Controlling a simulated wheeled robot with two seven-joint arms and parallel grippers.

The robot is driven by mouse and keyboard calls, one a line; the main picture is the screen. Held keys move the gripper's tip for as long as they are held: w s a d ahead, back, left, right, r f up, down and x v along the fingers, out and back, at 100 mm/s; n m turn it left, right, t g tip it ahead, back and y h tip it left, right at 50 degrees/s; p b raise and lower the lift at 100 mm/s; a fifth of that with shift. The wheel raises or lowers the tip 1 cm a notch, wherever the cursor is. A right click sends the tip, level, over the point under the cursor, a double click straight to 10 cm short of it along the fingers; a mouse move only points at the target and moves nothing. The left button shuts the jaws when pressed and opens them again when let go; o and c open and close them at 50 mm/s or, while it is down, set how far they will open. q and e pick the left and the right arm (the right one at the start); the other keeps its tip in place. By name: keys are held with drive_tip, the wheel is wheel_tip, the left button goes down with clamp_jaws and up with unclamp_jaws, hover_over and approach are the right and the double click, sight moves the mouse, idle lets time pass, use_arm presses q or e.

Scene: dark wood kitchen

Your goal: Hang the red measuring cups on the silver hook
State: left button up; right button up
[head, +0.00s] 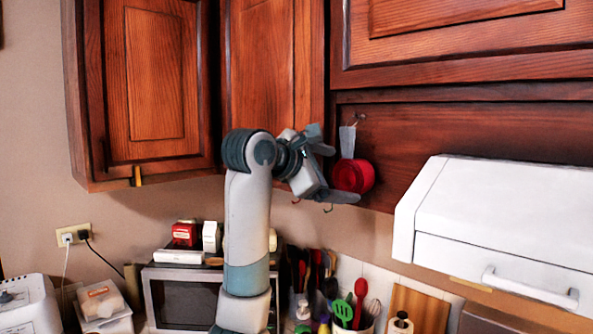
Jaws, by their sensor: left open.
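The red measuring cups (356,176) hang in front of the dark wood panel, round cups at the bottom and pale grey handles (347,141) pointing up. A small silver hook (360,117) on the panel is at the top of the handles, and the handles appear to hang from it; the exact contact is too small to tell. My left gripper (340,174) is open just left of the cups, one finger above and left of them, the other below them. I cannot tell whether either finger touches them. My right gripper is out of view.
Wooden cabinets (155,75) are close behind and above my left arm. A white range hood (500,220) juts out at the right. Small hooks (328,208) show under the cabinet edge. Below are a microwave (185,300), utensils (343,309) and a cutting board (420,308).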

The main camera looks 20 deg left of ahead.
use_arm(q)
drive_tip(key=b+v, duration=0.5)
drive_tip(key=v, duration=0.9)
drive_tip(key=shift+f, duration=0.15)
